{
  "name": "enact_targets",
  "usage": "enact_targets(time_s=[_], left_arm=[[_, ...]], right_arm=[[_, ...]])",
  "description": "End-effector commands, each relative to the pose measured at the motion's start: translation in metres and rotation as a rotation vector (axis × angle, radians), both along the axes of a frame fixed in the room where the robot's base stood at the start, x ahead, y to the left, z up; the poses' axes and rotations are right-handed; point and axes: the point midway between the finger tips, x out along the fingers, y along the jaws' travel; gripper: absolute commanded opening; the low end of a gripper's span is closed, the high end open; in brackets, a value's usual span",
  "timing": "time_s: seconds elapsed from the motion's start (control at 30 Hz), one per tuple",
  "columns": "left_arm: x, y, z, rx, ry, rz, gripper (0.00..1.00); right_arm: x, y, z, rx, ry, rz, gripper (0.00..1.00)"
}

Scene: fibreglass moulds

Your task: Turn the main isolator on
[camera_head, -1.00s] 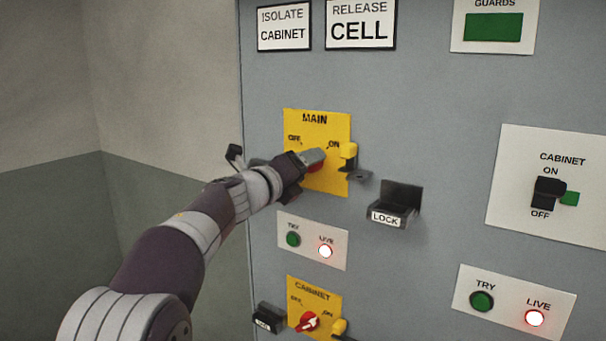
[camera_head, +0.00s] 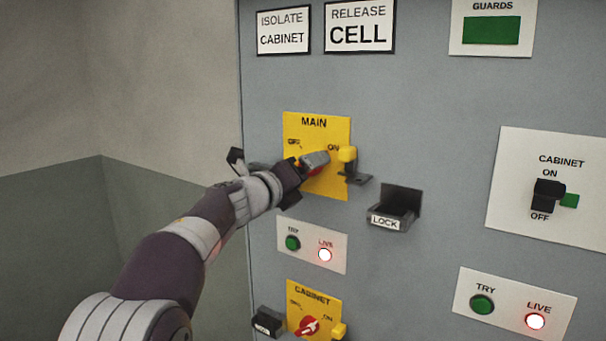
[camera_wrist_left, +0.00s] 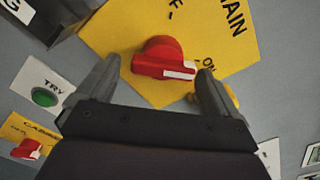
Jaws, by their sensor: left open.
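The main isolator is a yellow plate (camera_head: 330,185) marked MAIN, OFF and ON, with a red rotary knob. In the left wrist view the red knob (camera_wrist_left: 165,60) shows a white stripe that points toward the ON mark (camera_wrist_left: 208,68). My left gripper (camera_head: 318,160) is in front of the knob and hides most of it in the head view. In the wrist view the left gripper (camera_wrist_left: 155,80) is open, its fingers on either side of the knob with gaps visible. Whether a finger touches it I cannot tell. My right gripper is not in view.
A yellow tab on a dark bracket (camera_head: 348,155) sticks out at the plate's right edge. A black LOCK holder (camera_head: 398,208) stands out to its lower right. Below are the TRY/LIVE panel (camera_head: 312,245), its LIVE lamp lit, and the yellow CABINET isolator (camera_head: 315,298).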

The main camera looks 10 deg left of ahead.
Motion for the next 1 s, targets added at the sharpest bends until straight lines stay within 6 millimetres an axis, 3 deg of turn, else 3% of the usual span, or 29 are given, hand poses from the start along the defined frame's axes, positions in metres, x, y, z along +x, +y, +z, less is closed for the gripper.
enact_targets(time_s=[0.13,0.23,0.6,0.77,1.0], left_arm=[[-0.005,0.002,0.0,-0.001,-0.002,0.002,0.94],[-0.02,0.008,-0.001,-0.001,-0.004,0.001,0.94],[-0.104,0.038,-0.001,0.0,-0.002,0.004,0.94],[-0.118,0.043,0.0,0.001,0.0,0.001,0.94],[-0.12,0.043,0.0,0.0,0.001,-0.001,0.94]], right_arm=[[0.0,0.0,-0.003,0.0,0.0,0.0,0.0],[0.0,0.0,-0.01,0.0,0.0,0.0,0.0],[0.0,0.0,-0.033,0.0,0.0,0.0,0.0],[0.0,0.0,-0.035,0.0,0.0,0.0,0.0],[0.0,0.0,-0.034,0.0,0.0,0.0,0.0]])
